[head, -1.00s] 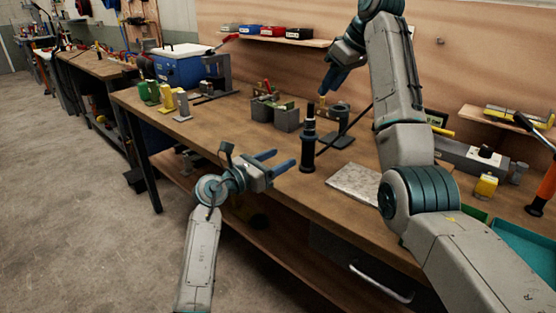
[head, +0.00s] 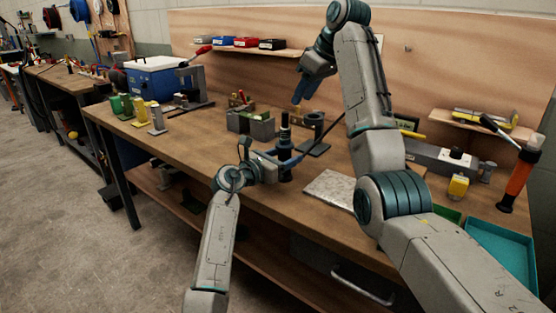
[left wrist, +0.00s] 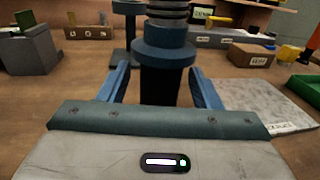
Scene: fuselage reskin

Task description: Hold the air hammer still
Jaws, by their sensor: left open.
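The air hammer (head: 284,134) is a dark upright cylinder with a wider collar, standing on the bench. In the left wrist view, the air hammer (left wrist: 166,50) is straight ahead between my blue fingers, its collar above them and its top cut off. My left gripper (head: 288,160) is open, with one finger on each side of the lower body; in the left wrist view, small gaps seem to remain beside the left gripper (left wrist: 160,72). My right gripper (head: 301,90) hangs high above the back of the bench, fingers down; its opening is unclear.
Grey blocks (head: 251,124) and a dark stand (head: 313,140) are close behind the hammer. A pale metal plate (head: 329,187) lies to its right. A teal tray (head: 500,252) is at the right end. The bench's front left top is clear.

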